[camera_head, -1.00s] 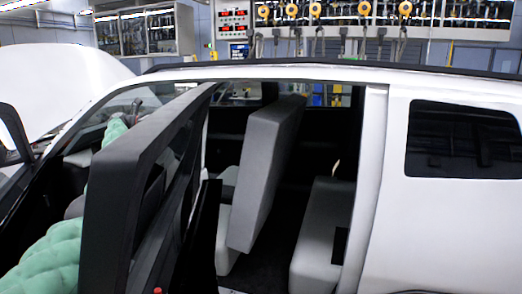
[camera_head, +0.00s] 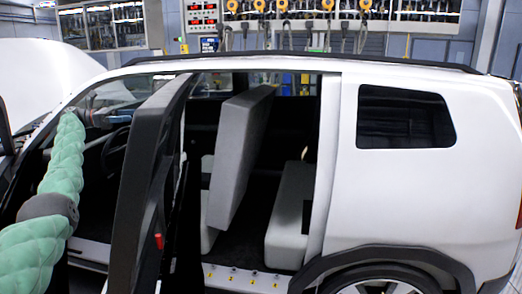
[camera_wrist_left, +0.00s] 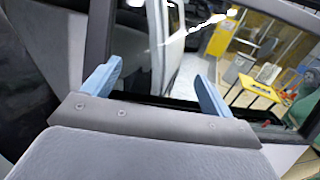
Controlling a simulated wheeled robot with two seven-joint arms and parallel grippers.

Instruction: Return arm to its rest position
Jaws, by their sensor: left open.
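My left arm, in a green padded sleeve, comes in from the left in the head view and reaches through the open front doorway of the white car (camera_head: 420,205). Its wrist end lies near the windshield and the dark steering wheel (camera_head: 113,148); the fingers are too small to make out there. In the left wrist view my left gripper (camera_wrist_left: 157,88) has its two blue fingers wide apart, with nothing between them. Beyond the fingers are a dark window edge and the workshop outside. My right gripper is in neither view.
An open dark-framed door (camera_head: 143,190) stands between the front and rear doorways, close to my left arm. Grey seats (camera_head: 240,150) fill the rear cabin. The raised white hood (camera_head: 45,75) is at the left. A yellow table (camera_wrist_left: 255,88) stands outside.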

